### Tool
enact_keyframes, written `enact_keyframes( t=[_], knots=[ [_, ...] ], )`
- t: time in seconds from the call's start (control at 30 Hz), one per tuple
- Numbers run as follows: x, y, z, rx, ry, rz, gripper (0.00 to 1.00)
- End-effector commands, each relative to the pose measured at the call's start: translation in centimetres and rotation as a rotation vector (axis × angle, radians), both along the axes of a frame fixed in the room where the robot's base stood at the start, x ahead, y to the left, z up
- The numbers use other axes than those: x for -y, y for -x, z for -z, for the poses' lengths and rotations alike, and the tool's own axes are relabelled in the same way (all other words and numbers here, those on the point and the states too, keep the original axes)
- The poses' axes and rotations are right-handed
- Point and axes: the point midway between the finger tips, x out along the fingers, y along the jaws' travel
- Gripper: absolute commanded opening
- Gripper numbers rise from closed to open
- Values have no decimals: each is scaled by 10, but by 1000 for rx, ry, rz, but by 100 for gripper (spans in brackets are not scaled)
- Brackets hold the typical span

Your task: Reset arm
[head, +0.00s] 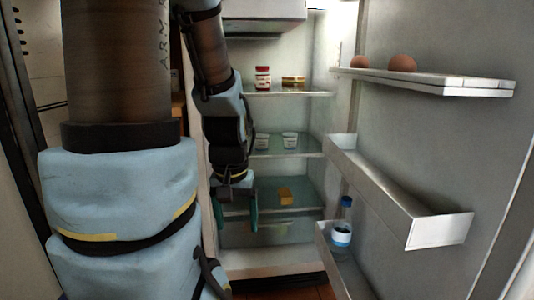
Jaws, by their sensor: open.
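My gripper (236,210) hangs at the end of my arm, pointing down, in front of the open fridge (275,258). Its two greenish fingers are apart and nothing shows between them. My arm and its blue-covered links fill the left part of the head view and hide the fridge's left side. A yellow block-like item (285,195) lies on a lower glass shelf, to the right of the gripper and apart from it in the picture.
A red-lidded jar (263,78) and a tin (293,81) stand on the upper shelf, with small white cups (290,140) below. The open door on the right carries a rack (440,82) with two eggs, a bin (400,205) and a bottle (343,222).

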Motion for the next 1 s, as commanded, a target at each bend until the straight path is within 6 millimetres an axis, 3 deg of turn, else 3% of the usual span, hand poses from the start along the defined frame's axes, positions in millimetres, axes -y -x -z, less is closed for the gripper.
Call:
enact_keyframes(
  t=[0.03,0.7,0.83,1.0],
  knots=[
    [0,0,-33,0,0,0,80],
    [0,0,-234,0,0,0,80],
    [0,0,-261,0,0,0,80],
    [0,0,-275,0,0,0,80]
  ],
)
